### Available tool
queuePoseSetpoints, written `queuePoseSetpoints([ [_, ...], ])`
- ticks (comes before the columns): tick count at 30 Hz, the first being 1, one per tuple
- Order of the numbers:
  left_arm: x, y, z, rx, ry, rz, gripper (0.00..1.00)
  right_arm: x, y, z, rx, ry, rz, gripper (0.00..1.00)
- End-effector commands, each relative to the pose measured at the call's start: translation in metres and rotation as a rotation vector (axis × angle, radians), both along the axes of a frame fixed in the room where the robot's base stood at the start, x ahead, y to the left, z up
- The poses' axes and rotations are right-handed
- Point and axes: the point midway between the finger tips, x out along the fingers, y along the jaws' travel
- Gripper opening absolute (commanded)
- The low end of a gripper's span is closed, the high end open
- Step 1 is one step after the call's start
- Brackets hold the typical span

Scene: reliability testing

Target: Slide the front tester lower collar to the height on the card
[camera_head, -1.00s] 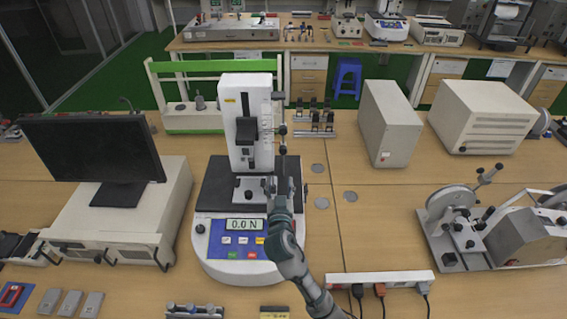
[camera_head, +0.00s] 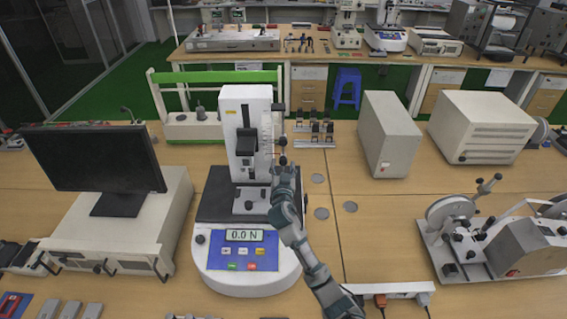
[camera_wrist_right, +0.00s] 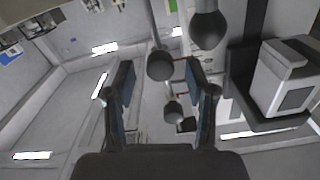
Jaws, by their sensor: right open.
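The front tester (camera_head: 233,140) is a white column on a dark-topped base with a lit display reading 0.0 N. A thin rod with dark round knobs runs up its right side. The lower knob (camera_head: 283,160) is just above my right gripper (camera_head: 284,172). In the right wrist view, my open right gripper (camera_wrist_right: 160,88) has a finger on each side. One dark knob (camera_wrist_right: 160,66) shows between or beyond the fingertips, with no clear contact. Another knob (camera_wrist_right: 208,30) is further up and right. I cannot pick out the card or read any height marks. My left gripper is out of view.
A monitor (camera_head: 95,165) on a beige box stands left. A beige cabinet (camera_head: 388,135) and a wider one stand right. A reel machine (camera_head: 490,240) sits far right and a power strip (camera_head: 385,289) at front. Table between tester and reel machine is mostly clear.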

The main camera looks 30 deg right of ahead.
Motion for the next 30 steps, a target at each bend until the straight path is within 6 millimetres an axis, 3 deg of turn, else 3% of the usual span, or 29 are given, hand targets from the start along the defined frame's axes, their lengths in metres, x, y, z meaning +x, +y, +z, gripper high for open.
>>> queuePoseSetpoints([
  [6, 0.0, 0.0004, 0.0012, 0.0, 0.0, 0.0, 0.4, 0.013, -0.0097, -0.0003, 0.001, -0.001, 0.0, 0.56],
  [14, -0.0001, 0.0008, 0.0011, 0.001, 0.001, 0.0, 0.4, 0.0138, -0.0103, -0.0009, 0.001, 0.0, 0.0, 0.56],
  [18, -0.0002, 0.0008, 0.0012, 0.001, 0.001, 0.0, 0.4, 0.0137, -0.0101, -0.0008, 0.001, 0.0, 0.0, 0.21],
  [21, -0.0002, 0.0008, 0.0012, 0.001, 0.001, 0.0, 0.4, 0.0136, -0.0104, -0.0009, 0.001, 0.0, -0.001, 0.0],
  [30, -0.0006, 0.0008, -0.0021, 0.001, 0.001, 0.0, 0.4, 0.0134, -0.0099, 0.0005, 0.006, -0.001, -0.001, 0.0],
])
